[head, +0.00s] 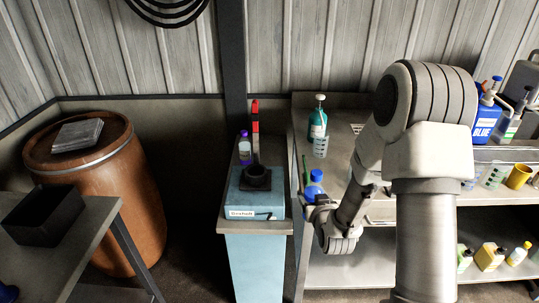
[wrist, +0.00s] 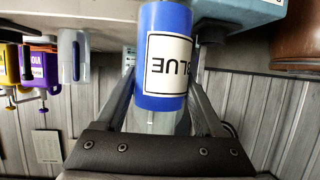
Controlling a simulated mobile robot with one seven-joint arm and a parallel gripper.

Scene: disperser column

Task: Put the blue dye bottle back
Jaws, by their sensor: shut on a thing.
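The blue dye bottle (head: 313,188) is in my gripper (head: 318,200), beside the right edge of the pale blue column. In the wrist view the blue bottle (wrist: 165,50) stands between the two fingers, with an upside-down white label reading BLUE. My gripper is shut on it. The bottle is clear of the steel bench, near its left end. A larger blue container (head: 486,125), also labelled BLUE, stands at the right on the raised shelf.
A teal bottle (head: 318,120) and a clear beaker (head: 320,147) stand on the bench behind my gripper. The column (head: 256,190) carries a black round holder (head: 255,177) and a purple-capped bottle (head: 245,148). A yellow cup (head: 518,177) is at the right.

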